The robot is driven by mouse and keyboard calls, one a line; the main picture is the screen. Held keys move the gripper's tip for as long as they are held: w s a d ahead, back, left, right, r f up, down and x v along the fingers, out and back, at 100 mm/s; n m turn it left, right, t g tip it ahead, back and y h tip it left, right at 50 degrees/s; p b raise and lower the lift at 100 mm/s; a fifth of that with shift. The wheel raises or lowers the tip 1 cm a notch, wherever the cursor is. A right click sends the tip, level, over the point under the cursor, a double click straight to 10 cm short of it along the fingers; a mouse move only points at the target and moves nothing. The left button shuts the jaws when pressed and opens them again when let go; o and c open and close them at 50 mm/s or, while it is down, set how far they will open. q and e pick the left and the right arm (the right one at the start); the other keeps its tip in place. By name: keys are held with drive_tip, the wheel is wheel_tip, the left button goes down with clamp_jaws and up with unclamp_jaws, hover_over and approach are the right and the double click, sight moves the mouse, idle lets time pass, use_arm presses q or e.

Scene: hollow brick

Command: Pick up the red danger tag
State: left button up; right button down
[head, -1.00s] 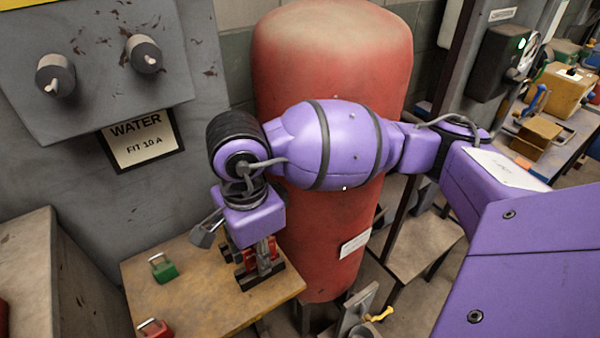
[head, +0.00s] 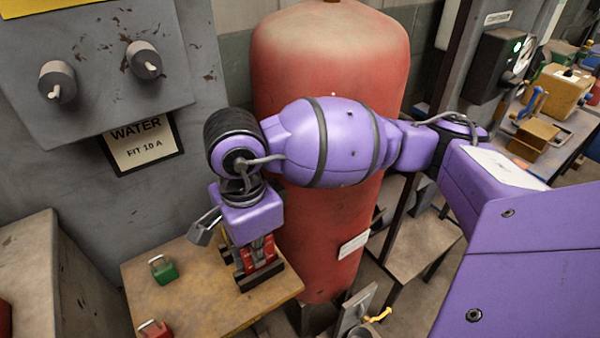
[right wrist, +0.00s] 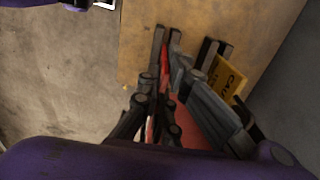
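My right gripper (head: 258,262) points down over the right end of a small wooden table (head: 205,305). A red tag (right wrist: 152,128), seen nearly edge-on in the right wrist view, stands between its fingers; red also shows around the fingers in the head view (head: 245,262). Its lettering is not visible. Dark bars of what looks like a stand lie at its foot. A yellow tag (right wrist: 228,76) with "CAU..." readable stands just to the right in the right wrist view. Whether the fingers press on the red tag is hard to see. My left gripper is not in view.
A green padlock (head: 163,270) and a red padlock (head: 153,329) lie on the table's left part. A large red tank (head: 335,60) stands close behind my right arm. A grey panel (head: 75,190) with a WATER sign (head: 140,142) rises behind the table.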

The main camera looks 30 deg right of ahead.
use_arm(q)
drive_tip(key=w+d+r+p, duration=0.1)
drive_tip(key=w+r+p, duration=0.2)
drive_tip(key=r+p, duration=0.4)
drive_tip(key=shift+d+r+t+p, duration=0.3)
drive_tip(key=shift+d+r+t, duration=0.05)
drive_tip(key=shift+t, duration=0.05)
use_arm(e)
drive_tip(key=s+a+r, duration=0.9)
drive_tip(key=a+r, duration=0.1)
drive_tip(key=r, duration=0.2)
drive_tip(key=shift+s+a, duration=0.15)
drive_tip(key=shift+a, duration=0.05)
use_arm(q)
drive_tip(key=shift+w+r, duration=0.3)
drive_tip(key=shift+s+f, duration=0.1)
use_arm(e)
drive_tip(key=w+d+f+n, duration=0.1)
drive_tip(key=w+d+n, duration=0.3)
drive_tip(key=d+n, duration=0.3)
drive_tip(key=w+d+f+n, duration=0.1)
drive_tip(key=w+d+n, duration=0.2)
drive_tip(key=d+n, duration=0.4)
drive_tip(key=shift+w+d+n, duration=0.35)
drive_tip(key=shift+n, duration=1.45)
drive_tip(key=shift+f, duration=0.1)
